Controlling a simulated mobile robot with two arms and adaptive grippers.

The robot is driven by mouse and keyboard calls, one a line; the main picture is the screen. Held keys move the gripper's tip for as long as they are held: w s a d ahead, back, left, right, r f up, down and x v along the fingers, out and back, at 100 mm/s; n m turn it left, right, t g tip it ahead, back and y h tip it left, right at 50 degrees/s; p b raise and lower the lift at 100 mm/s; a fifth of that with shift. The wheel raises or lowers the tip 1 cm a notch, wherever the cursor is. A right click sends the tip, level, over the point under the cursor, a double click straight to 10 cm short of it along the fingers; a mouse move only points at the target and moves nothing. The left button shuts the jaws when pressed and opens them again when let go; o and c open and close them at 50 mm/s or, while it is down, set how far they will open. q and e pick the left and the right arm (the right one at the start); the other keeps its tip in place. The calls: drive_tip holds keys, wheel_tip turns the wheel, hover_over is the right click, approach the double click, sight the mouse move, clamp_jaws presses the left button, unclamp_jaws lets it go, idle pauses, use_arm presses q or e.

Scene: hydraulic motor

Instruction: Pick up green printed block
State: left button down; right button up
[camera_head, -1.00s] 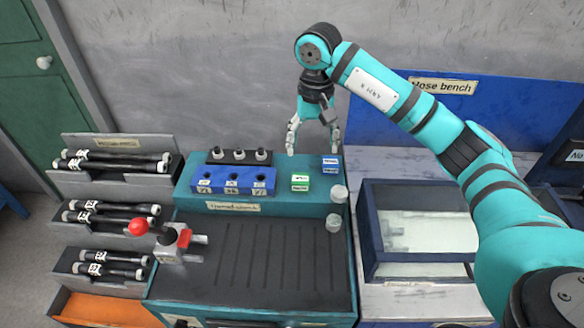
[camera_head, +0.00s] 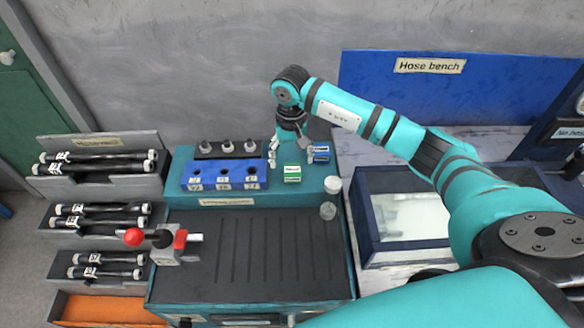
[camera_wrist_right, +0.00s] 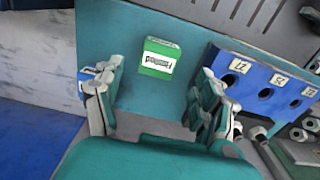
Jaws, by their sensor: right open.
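The green printed block (camera_head: 292,174) stands on the teal raised shelf of the bench, with a white printed label on it. In the right wrist view the green block (camera_wrist_right: 159,58) sits ahead of and between the fingertips, not touching either. My right gripper (camera_head: 290,158) is open and empty, low over the shelf just behind the block; its fingers also show in the right wrist view (camera_wrist_right: 155,95). A blue printed block (camera_head: 319,153) stands right of the green one, close beside a finger. My left gripper is not in view.
A blue holder with holes (camera_head: 224,175) stands left of the green block, with a black rack of fittings (camera_head: 227,148) behind it. Two clear jars (camera_head: 330,198) stand to the right. The ribbed bench top (camera_head: 260,250) in front is mostly clear.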

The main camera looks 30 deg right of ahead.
sight(292, 169)
drive_tip(key=shift+s+f+p, duration=0.15)
drive_tip(key=shift+f+p, duration=0.3)
wheel_tip(292, 169, down, 4)
drive_tip(key=shift+r+p, duration=0.15)
drive_tip(key=shift+p, duration=0.75)
drive_tip(key=shift+f, duration=0.45)
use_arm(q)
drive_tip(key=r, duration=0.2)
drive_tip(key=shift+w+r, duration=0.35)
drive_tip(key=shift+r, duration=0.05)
use_arm(e)
drive_tip(key=shift+c, duration=0.3)
drive_tip(key=c, duration=0.9)
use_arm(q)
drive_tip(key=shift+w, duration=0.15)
use_arm(e)
drive_tip(key=shift+c, duration=0.5)
drive_tip(key=shift+r, duration=0.1)
